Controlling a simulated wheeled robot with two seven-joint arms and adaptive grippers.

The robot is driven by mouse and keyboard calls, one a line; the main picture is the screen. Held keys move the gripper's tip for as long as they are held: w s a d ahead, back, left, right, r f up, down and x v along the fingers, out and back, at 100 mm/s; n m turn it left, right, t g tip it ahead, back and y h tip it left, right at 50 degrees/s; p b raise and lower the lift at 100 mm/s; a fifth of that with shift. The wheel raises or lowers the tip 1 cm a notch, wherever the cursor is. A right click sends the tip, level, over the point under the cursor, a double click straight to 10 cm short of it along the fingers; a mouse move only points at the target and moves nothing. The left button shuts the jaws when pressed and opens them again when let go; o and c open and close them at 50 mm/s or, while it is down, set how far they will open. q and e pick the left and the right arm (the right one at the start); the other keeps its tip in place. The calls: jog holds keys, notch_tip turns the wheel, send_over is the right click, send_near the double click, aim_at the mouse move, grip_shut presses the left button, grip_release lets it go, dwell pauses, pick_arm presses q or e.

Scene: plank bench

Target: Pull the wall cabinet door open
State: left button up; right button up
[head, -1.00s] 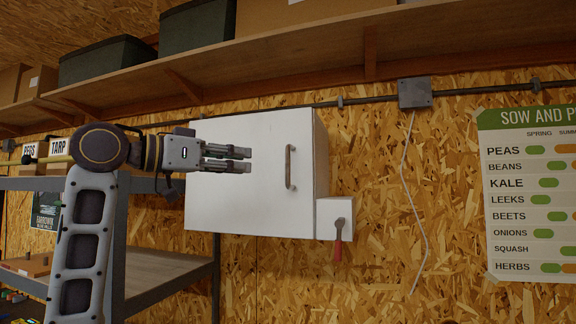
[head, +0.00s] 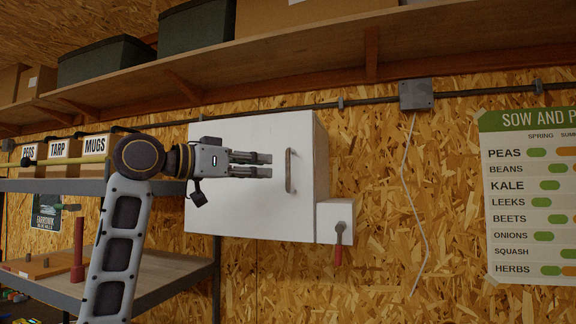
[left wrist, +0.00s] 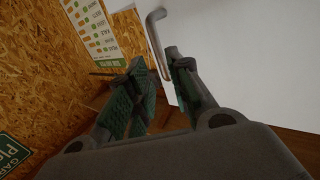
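The white wall cabinet (head: 235,215) hangs on the chipboard wall with its door (head: 245,135) shut. A grey upright bar handle (head: 289,171) is near the door's right edge. My left gripper (head: 271,164) is in front of the door, fingers pointing right, with the tips just left of the handle. In the left wrist view the fingers (left wrist: 154,62) are apart, and the handle (left wrist: 154,38) shows in line with the gap between their tips. I cannot tell whether they touch it. My right gripper is in neither view.
A small white box with a red-handled lever (head: 338,253) adjoins the cabinet's lower right. A wooden shelf (head: 300,66) runs above, close over the cabinet. A grey rack (head: 150,280) with labelled boxes stands at left.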

aim_at(288, 168)
pick_arm(q)
jog(key=p+x, duration=0.2)
jog(key=x, duration=0.6)
jog(key=shift+w+d+p, duration=0.2)
jog(key=shift+d+p, duration=0.05)
jog(key=shift+p, duration=0.05)
grip_shut()
